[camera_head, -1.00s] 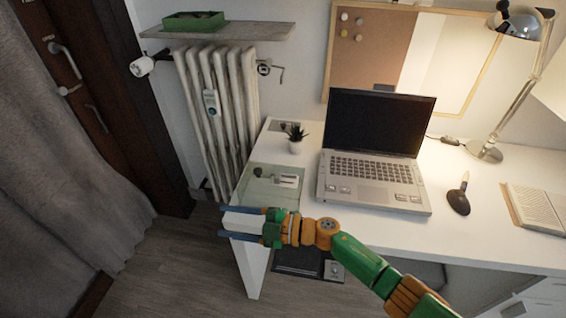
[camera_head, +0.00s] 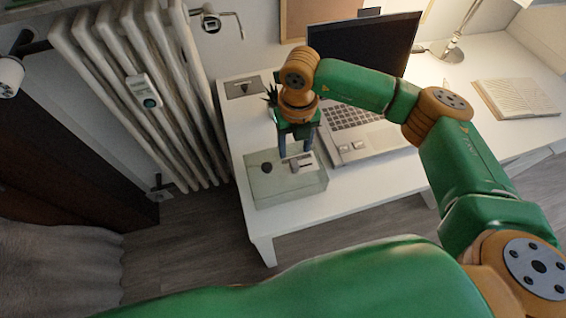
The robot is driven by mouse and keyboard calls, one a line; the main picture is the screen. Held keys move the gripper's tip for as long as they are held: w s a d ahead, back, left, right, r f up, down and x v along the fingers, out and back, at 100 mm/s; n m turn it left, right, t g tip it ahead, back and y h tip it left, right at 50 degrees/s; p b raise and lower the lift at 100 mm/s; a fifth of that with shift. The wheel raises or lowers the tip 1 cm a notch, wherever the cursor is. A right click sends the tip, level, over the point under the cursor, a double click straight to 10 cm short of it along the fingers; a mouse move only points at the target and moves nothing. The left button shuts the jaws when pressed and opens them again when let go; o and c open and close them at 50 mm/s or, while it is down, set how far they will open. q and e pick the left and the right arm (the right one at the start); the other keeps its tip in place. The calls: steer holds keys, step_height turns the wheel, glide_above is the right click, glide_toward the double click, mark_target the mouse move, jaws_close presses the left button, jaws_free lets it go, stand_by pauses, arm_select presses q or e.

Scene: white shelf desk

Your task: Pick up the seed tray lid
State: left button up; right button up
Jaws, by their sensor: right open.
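The seed tray lid (camera_head: 262,188) is a clear, greenish box-like cover on the left end of the white desk. It has a dark round spot (camera_head: 267,168) on its left part and a light grey piece with a dark slot (camera_head: 300,165) on its right part. My right gripper (camera_head: 294,150) points down over the right part of the lid, fingers apart and nothing visible between them. The fingertips are close to the grey piece; whether they touch the lid I cannot tell. My left gripper is not in view.
A laptop (camera_head: 365,50) stands right of the lid, close beside my right arm. A small plant (camera_head: 271,95) is partly hidden behind the gripper. A radiator (camera_head: 140,85) stands to the left. An open book (camera_head: 515,98) lies at the desk's right.

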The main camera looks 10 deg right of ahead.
mark_target(294, 160)
step_height(294, 160, down, 3)
steer(key=shift+s, duration=0.15)
steer(key=shift+w+a+f, duration=0.2)
steer(key=shift+f, duration=0.2)
steer(key=shift+r, duration=0.1)
jaws_close()
stand_by(0.9)
